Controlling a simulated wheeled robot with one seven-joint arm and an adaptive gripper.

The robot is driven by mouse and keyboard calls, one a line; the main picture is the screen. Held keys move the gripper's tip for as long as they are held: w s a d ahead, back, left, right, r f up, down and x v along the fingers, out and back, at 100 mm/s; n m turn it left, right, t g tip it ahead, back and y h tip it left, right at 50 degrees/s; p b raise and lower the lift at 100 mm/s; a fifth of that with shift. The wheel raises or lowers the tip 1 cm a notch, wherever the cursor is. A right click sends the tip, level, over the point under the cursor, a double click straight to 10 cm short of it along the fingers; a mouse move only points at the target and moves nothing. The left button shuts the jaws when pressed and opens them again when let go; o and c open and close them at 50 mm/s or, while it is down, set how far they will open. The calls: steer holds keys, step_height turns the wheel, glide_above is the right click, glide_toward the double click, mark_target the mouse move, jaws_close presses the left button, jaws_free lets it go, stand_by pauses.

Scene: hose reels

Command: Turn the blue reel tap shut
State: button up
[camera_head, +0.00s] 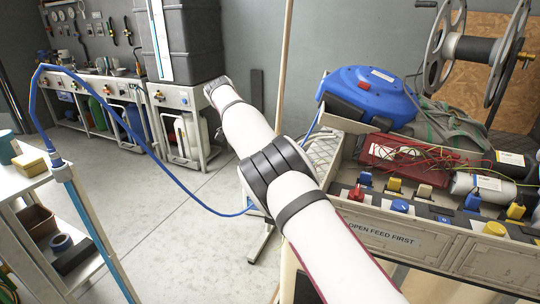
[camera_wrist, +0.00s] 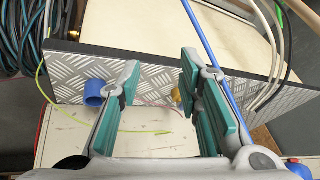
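The blue hose reel (camera_head: 365,95) sits on the bench at the right in the head view. Round and lever-like knobs line the bench front, including a blue one (camera_head: 399,206) and a red one (camera_head: 356,193). In the wrist view, a blue cylindrical part (camera_wrist: 95,92) stands against a diamond-patterned metal plate (camera_wrist: 68,75), just left of my left finger. A small brass-coloured part (camera_wrist: 177,94) shows between the fingers. I cannot tell which blue part is the reel's tap. My gripper (camera_wrist: 160,62) is open, with nothing held. It is hidden in the head view.
A blue hose (camera_head: 130,135) loops across the open floor on the left. A label reading "OPEN FEED FIRST" (camera_head: 381,235) is on the bench front. In the wrist view, a blue pole or hose (camera_wrist: 208,35) passes behind the right finger, and pale hoses (camera_wrist: 272,65) hang at the right.

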steer(key=shift+s+a, duration=0.1)
steer(key=shift+a, duration=0.2)
